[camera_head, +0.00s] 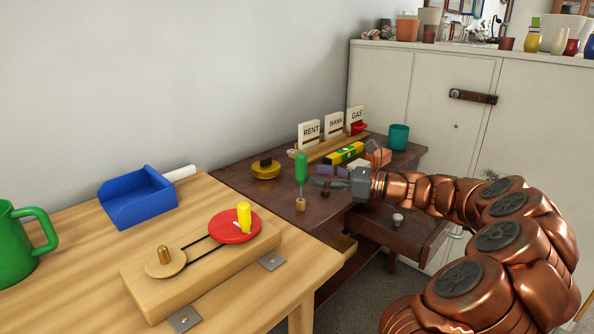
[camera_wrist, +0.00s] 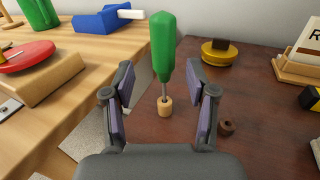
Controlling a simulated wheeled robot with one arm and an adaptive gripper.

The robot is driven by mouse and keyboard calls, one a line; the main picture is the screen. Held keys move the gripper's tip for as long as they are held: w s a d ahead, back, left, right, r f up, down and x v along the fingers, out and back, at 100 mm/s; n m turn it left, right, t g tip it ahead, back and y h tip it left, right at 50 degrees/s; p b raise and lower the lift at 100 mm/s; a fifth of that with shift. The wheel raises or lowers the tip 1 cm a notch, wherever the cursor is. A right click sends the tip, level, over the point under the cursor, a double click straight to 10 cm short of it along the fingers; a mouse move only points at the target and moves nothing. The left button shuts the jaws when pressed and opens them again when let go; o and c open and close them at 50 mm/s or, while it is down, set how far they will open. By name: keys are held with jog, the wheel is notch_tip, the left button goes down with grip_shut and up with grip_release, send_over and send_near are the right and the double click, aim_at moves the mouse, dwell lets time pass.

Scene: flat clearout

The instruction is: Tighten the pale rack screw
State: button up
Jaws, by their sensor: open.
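A green-handled screwdriver (camera_head: 301,168) stands upright with its shaft in a small pale wooden holder (camera_head: 300,204) on the dark desk; it also shows in the wrist view (camera_wrist: 163,50). My gripper (camera_head: 320,184) is open and empty, to the right of the screwdriver. In the wrist view, its fingers (camera_wrist: 162,78) appear either side of the screwdriver, with clear gaps. The wooden rack (camera_head: 324,151) with RENT, BANK and GAS cards stands farther back; its near end shows in the wrist view (camera_wrist: 300,74). A small pale knob (camera_head: 291,153) is at its left end; I cannot tell if it is a screw.
A yellow round object (camera_head: 265,170), a yellow-green box (camera_head: 344,153) and a teal cup (camera_head: 399,136) are on the desk. A small brown ring-like piece (camera_wrist: 227,127) lies right of the holder. The pale table at left holds a blue tray (camera_head: 138,198) and a pulley board (camera_head: 200,268).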

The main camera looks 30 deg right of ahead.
aim_at(301, 185)
jog(key=shift+r+b+x, duration=0.2)
jog(key=shift+b+x, duration=0.4)
jog(key=shift+x, duration=0.85)
jog(key=shift+r+b+x, duration=0.2)
jog(key=shift+b+x, duration=0.35)
jog(key=shift+x, duration=0.85)
jog(key=shift+w+d, duration=0.1)
jog(key=shift+d, duration=0.05)
jog(key=shift+c, duration=0.3)
grip_shut()
